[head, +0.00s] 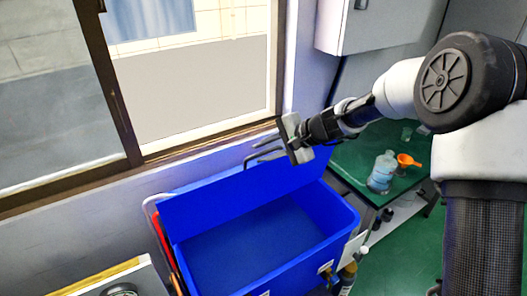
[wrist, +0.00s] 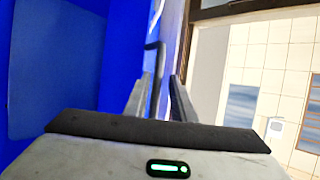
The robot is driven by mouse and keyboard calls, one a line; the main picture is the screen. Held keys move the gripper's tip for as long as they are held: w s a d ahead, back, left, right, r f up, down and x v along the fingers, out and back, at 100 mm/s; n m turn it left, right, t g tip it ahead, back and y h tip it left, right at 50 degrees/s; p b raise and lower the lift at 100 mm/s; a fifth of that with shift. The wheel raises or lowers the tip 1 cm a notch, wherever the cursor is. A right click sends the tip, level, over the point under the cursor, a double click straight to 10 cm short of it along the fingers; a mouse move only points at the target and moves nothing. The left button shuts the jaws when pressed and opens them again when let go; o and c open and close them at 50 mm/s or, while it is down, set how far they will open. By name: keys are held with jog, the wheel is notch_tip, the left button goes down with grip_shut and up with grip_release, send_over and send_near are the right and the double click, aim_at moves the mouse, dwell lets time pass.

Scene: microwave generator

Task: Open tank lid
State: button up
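The blue tank (head: 330,250) stands on the floor below the window, and its inside shows from above. Its blue lid (head: 215,200) is raised along the back side, tilted up toward the wall. In the wrist view, my gripper's two fingers (wrist: 160,92) are apart. A thin dark bent handle (wrist: 155,62) shows between them, closer to the left finger; I cannot tell whether it touches.
A window (head: 200,90) with a dark frame is behind the lid. A green-topped table (head: 350,160) with a clear bottle (head: 382,172) and an orange funnel (head: 407,161) stands right of the tank. A grey cabinet (head: 358,28) hangs above. Green floor is clear at lower right.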

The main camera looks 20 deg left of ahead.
jog(key=b+v, duration=0.1)
jog(key=v, duration=1.6)
jog(key=shift+d+b, duration=0.15)
jog(key=shift+b, duration=0.2)
jog(key=shift+r, duration=0.1)
jog(key=s+d+n+t+h, duration=0.3)
jog(key=s+d+n+h, duration=0.3)
jog(key=s+d, duration=1.6)
jog(key=shift+s+r+t+h, duration=0.3)
jog(key=shift+s+r+h, duration=0.15)
jog(key=shift+s+h, duration=1.6)
